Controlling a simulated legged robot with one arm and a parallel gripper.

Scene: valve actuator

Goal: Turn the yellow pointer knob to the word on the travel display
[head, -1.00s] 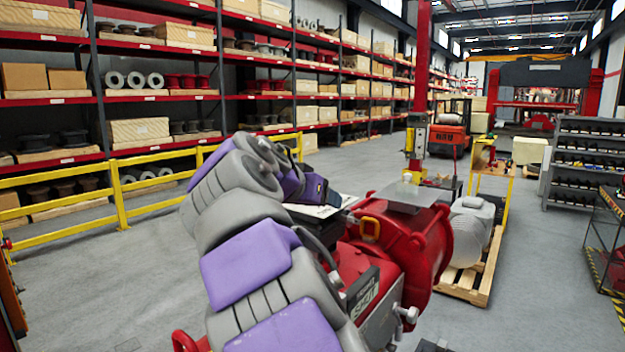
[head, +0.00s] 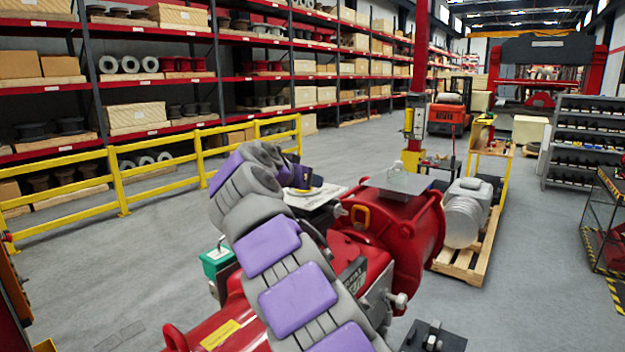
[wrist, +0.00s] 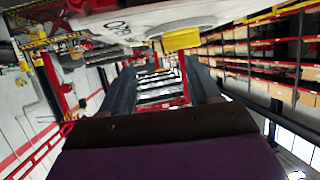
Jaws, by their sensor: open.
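The red valve actuator (head: 405,225) stands in front of me, with a pale panel (head: 322,196) on its top partly behind my arm. In the wrist view the pale panel (wrist: 95,22) appears tilted along the top, with dark lettering that seems to read "OPEN", cut short. The yellow pointer knob (wrist: 181,40) sits by a pale round plate at the panel's edge. My gripper (wrist: 160,68) is open, its two dark fingers apart with nothing between them. The knob lies just beyond the fingertips, nearer the right finger; contact cannot be told. I cannot make out the travel display's word.
A yellow rail (head: 165,165) and loaded shelves stand at the left. A green box (head: 217,262) is beside the actuator. A grey motor on a wooden pallet (head: 461,262) stands behind at the right. Open grey floor lies on both sides.

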